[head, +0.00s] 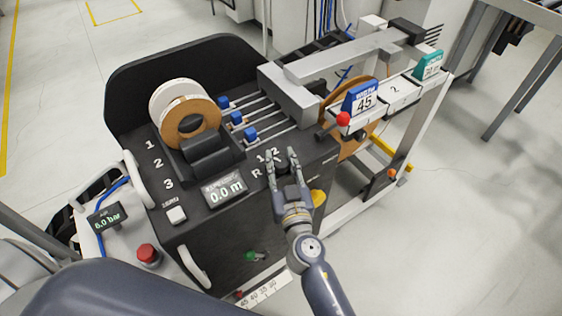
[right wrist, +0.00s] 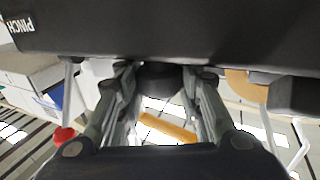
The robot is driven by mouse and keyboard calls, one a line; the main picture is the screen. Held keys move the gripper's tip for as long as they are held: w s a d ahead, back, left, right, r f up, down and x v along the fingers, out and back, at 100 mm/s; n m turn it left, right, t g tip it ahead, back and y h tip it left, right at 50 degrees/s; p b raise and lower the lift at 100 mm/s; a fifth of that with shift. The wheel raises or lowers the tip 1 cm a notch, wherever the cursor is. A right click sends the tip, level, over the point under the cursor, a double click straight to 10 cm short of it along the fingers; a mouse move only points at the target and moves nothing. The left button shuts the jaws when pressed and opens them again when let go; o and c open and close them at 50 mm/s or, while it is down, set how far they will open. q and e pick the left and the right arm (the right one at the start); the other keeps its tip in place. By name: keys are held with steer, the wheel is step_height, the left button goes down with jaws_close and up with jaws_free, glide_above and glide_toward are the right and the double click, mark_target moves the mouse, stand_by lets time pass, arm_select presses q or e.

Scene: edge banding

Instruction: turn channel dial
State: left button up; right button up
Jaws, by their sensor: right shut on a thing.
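The channel dial is a dark knob on the front right of the black machine, beside the white marks 1, 2 and R. In the head view my right gripper (head: 282,160) covers most of it. The right wrist view shows the dark round dial (right wrist: 160,76) between the two fingers of my right gripper (right wrist: 160,88), under the machine's dark edge. My right gripper is shut on the dial. The dial's pointer is hidden, so its setting cannot be read. My left gripper is out of view.
The black machine (head: 140,85) carries tape rolls (head: 190,125), blue blocks on rods and a display reading 0.0 m (head: 225,188). A red button (head: 148,254) and gauge (head: 107,216) are at left. A red ball knob (head: 343,119) is right of my gripper. Floor at right is clear.

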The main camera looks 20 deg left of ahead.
steer(key=shift+r+y, duration=0.1)
steer(key=shift+y, duration=0.2)
steer(key=shift+n+g+p, duration=0.3)
steer(key=shift+n+p, duration=0.1)
steer(key=shift+p, duration=0.1)
steer(key=n+g+y+p, duration=0.1)
steer(key=y, duration=0.1)
steer(key=n+g+y+p, duration=0.2)
steer(key=shift+w+d+r, duration=0.1)
steer(key=shift+r, duration=0.05)
steer(key=shift+n+g+y+p, duration=0.55)
steer(key=shift+n+g+y, duration=0.15)
steer(key=shift+n+g, duration=0.3)
steer(key=shift+f+n+g+y, duration=0.2)
steer(key=shift+n+g+y, duration=0.35)
steer(key=shift+g, duration=0.55)
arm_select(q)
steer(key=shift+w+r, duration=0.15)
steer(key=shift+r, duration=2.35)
arm_select(e)
steer(key=shift+f+n+g+y, duration=0.1)
steer(key=shift+n+g+y, duration=0.45)
steer(key=shift+n+g, duration=0.55)
steer(key=shift+g, duration=0.5)
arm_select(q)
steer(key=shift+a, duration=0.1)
arm_select(e)
steer(key=o, duration=1.1)
steer(key=shift+c, duration=0.2)
